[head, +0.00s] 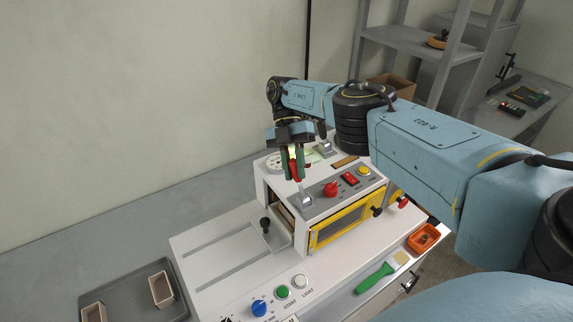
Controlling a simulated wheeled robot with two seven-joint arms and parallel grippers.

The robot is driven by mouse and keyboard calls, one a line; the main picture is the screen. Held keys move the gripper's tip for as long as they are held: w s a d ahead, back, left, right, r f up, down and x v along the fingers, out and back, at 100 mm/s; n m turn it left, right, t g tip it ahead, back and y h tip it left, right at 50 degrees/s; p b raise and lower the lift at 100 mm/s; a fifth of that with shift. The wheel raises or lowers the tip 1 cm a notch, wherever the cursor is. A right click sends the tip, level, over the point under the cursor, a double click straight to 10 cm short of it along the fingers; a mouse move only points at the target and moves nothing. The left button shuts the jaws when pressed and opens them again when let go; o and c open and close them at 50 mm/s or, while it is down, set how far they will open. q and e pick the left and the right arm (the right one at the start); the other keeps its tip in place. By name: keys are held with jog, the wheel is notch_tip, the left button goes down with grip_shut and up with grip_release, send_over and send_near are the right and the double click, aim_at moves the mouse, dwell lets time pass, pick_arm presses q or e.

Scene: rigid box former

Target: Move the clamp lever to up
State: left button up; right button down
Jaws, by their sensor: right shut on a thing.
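The clamp lever (295,171) has a red handle and a metal base plate (307,201) on top of the white box former (325,208). The handle stands steeply, its top leaning a little to the left. My right gripper (294,174) reaches down from above with its dark green fingers shut around the red handle. The fingers hide part of the handle. My left gripper is not in view.
The machine top also has a red knob (331,189), a red switch (349,179) and a yellow button (364,171). A grey tray (128,297) with small boxes lies at the left. A green brush (376,276) and an orange bin (423,238) are at the front right.

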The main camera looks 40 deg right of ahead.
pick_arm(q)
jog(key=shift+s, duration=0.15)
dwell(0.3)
pick_arm(e)
jog(key=c, duration=1.3)
grip_release()
jog(key=shift+w+f, duration=0.1)
jog(key=shift+o, duration=0.2)
